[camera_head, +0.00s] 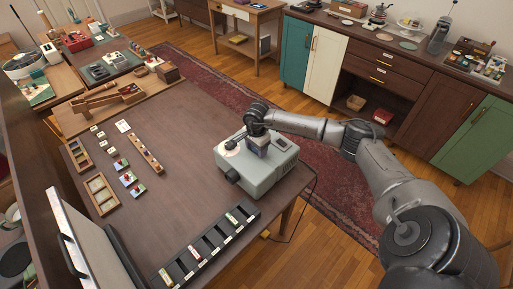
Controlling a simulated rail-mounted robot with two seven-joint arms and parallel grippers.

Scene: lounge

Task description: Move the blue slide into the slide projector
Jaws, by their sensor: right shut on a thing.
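The slide projector (262,178) is a pale grey box on the right part of the brown table, with a round white dial on its top left and a lens at its front left. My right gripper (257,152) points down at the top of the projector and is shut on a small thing. The gripper and its fingers hide that thing, so I cannot make out its colour or whether it touches the slot. I cannot pick out the blue slide for sure elsewhere. My left gripper is not in view.
A black compartment tray (208,243) with several slots lies along the table's front edge. Small cards and coloured items (128,178), wooden trays (101,194) and a narrow wooden rack (147,154) lie on the left. A white screen (88,240) stands front left. The table's middle is clear.

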